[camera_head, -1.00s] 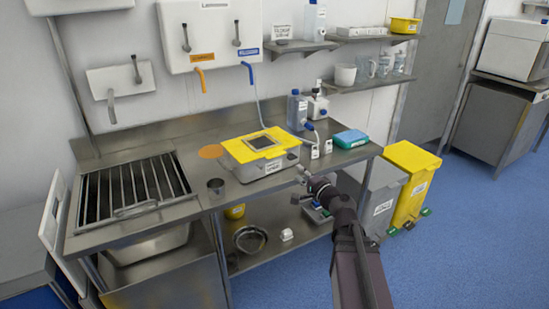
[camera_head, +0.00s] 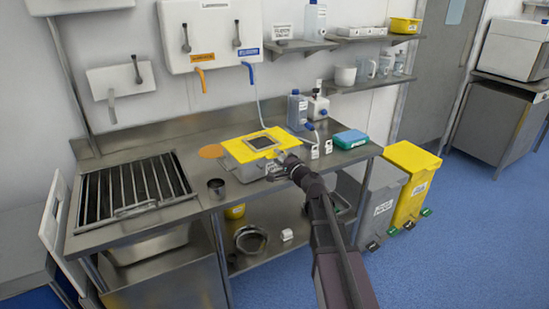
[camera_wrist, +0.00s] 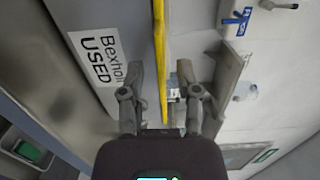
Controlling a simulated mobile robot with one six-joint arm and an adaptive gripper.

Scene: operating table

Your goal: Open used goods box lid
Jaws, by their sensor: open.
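The lid has a dark square window. In the wrist view the box wall (camera_wrist: 62,25) carries a label reading "USED", and the lid shows edge-on as a yellow strip (camera_wrist: 159,45). My gripper (camera_wrist: 162,75) is open, with one finger on each side of that strip. I cannot tell whether either finger touches it. In the head view my gripper (camera_head: 275,166) is at the box's front right and hides part of its front.
A steel cup (camera_head: 216,188) stands left of the box. A grated sink (camera_head: 130,188) is at the left. Grey and yellow bins (camera_head: 413,180) stand right of the counter.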

